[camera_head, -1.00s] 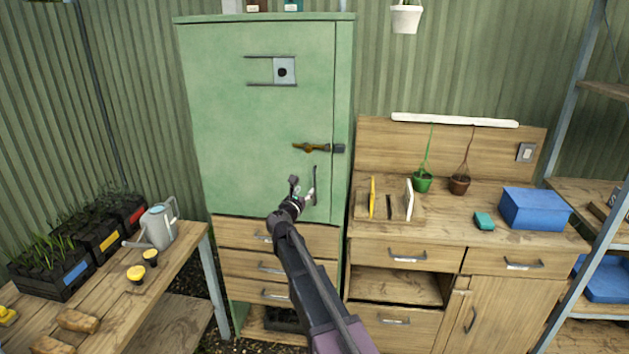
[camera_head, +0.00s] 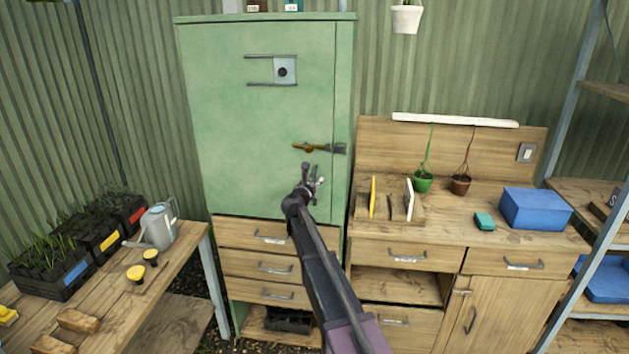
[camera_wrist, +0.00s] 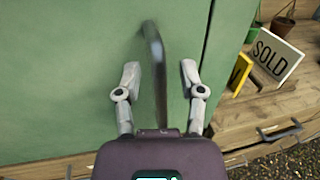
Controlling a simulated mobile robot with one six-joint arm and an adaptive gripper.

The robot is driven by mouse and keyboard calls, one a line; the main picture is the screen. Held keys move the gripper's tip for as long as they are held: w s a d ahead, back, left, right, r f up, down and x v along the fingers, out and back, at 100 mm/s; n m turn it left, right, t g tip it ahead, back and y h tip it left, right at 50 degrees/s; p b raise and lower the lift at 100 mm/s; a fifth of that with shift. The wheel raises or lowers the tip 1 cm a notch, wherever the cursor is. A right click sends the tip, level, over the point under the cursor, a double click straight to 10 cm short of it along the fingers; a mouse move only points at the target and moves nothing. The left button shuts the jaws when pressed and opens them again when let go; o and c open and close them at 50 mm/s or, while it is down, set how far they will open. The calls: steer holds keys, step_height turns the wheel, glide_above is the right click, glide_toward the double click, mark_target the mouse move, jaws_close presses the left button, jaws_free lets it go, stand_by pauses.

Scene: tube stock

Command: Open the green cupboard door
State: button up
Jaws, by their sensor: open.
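The green cupboard door (camera_head: 255,100) is shut in the head view and fills much of the wrist view (camera_wrist: 60,70). A brass latch (camera_head: 310,148) lies across the door's right edge. A dark upright bar handle (camera_wrist: 155,70) stands on the door in the wrist view, between the two fingers. My gripper (camera_head: 313,180) is in front of the lower right of the door, below the latch. In the wrist view my gripper (camera_wrist: 160,78) is open, one finger on each side of the handle. I cannot tell whether either finger touches it. My gripper hides the handle in the head view.
Wooden drawers (camera_head: 270,252) sit below the door. A workbench (camera_head: 440,235) to the right holds signs, potted plants and a blue box (camera_head: 534,208). A table at left holds a watering can (camera_head: 158,225) and seedling crates.

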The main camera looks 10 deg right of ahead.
jaws_close()
steer(key=shift+s, duration=0.15)
